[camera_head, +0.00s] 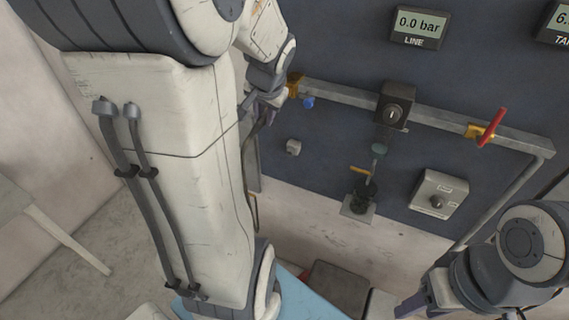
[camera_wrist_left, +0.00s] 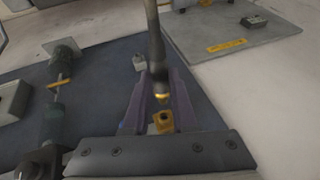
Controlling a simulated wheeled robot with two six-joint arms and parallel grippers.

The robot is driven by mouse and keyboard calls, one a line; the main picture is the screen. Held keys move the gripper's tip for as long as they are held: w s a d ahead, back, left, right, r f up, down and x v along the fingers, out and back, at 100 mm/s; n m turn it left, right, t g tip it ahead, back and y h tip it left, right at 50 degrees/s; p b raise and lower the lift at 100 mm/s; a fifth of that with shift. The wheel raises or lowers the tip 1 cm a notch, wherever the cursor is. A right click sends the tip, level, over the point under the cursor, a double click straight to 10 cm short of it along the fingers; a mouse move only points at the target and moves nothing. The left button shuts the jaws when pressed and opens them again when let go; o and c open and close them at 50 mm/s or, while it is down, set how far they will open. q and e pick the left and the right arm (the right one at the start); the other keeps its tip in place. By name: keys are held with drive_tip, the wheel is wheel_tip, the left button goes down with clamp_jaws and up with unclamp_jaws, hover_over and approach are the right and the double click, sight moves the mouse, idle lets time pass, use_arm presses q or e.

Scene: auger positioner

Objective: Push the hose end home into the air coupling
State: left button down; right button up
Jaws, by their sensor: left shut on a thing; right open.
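My left gripper (camera_head: 262,106) is beside the left end of the grey pipe in the head view. In the left wrist view my left gripper (camera_wrist_left: 160,103) is shut on the dark hose (camera_wrist_left: 155,50), between its two purple fingers. The hose's brass end (camera_wrist_left: 160,95) points toward the brass air coupling (camera_wrist_left: 163,122), and a small gap seems to show between them. The coupling (camera_head: 295,84) also shows at the pipe's left end in the head view, close to the left gripper. My right gripper (camera_head: 415,302) is open at the lower right, partly cut off by the frame.
The pipe (camera_head: 340,95) carries a dark regulator block (camera_head: 396,104) and a red-handled valve (camera_head: 492,127). A display (camera_head: 418,26) reads 0.0 bar. A switch box (camera_head: 437,197) and a dark fitting on a plate (camera_head: 360,205) are lower on the panel. My left arm hides much of the left side.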

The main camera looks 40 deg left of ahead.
use_arm(q)
drive_tip(key=shift+w, duration=0.1)
drive_tip(key=shift+w+a+r, duration=0.1)
drive_tip(key=shift+w+a, duration=0.05)
drive_tip(key=shift+w, duration=0.45)
drive_tip(key=shift+w+a, duration=0.15)
drive_tip(key=shift+w, duration=0.45)
drive_tip(key=shift+w+a+r+g, duration=0.1)
drive_tip(key=shift+w+a+g, duration=0.05)
drive_tip(key=shift+w, duration=0.4)
drive_tip(key=shift+w+a+g, duration=0.1)
drive_tip(key=shift+w+g, duration=0.05)
drive_tip(key=shift+w, duration=0.4)
idle(0.4)
drive_tip(key=shift+w, duration=0.1)
drive_tip(key=shift+w+a, duration=0.1)
drive_tip(key=shift+w, duration=0.25)
drive_tip(key=shift+w+a, duration=0.25)
drive_tip(key=shift+w, duration=0.85)
drive_tip(key=c, duration=0.6)
unclamp_jaws()
drive_tip(key=shift+c, duration=0.2)
